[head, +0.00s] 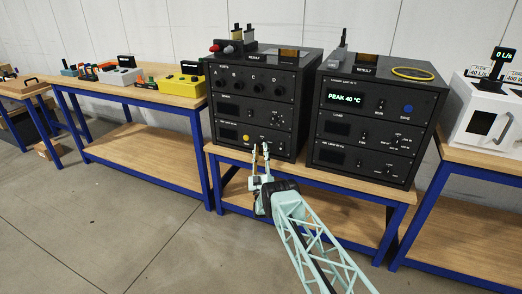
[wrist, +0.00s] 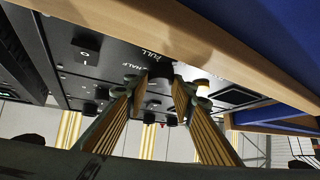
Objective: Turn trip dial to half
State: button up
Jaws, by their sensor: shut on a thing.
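The black trip dial (wrist: 160,72) is on the front panel of the left rack's bottom unit. In the wrist view, which is upside down, FULL and HALF labels show beside it. My gripper (wrist: 157,84) has one finger on each side of the dial and is shut on it. In the head view, my gripper (head: 261,148) is at the lower right of the bottom unit (head: 229,134) and hides most of the dial. Which mark the dial points to cannot be told.
A yellow button (head: 246,138) is just left of my gripper. A second black rack (head: 368,130), showing PEAK 40 °C, stands to the right. The wooden bench edge (wrist: 190,40) runs close by the dial. Open floor lies in front.

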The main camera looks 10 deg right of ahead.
jog(key=shift+w+a+m+h, duration=0.15)
jog(key=shift+m+h, duration=2.65)
jog(key=shift+m, duration=0.2)
jog(key=o, duration=0.8)
jog(key=shift+o, duration=0.2)
jog(key=shift+f, duration=0.15)
jog(key=v, duration=1.2)
jog(key=shift+r, duration=0.25)
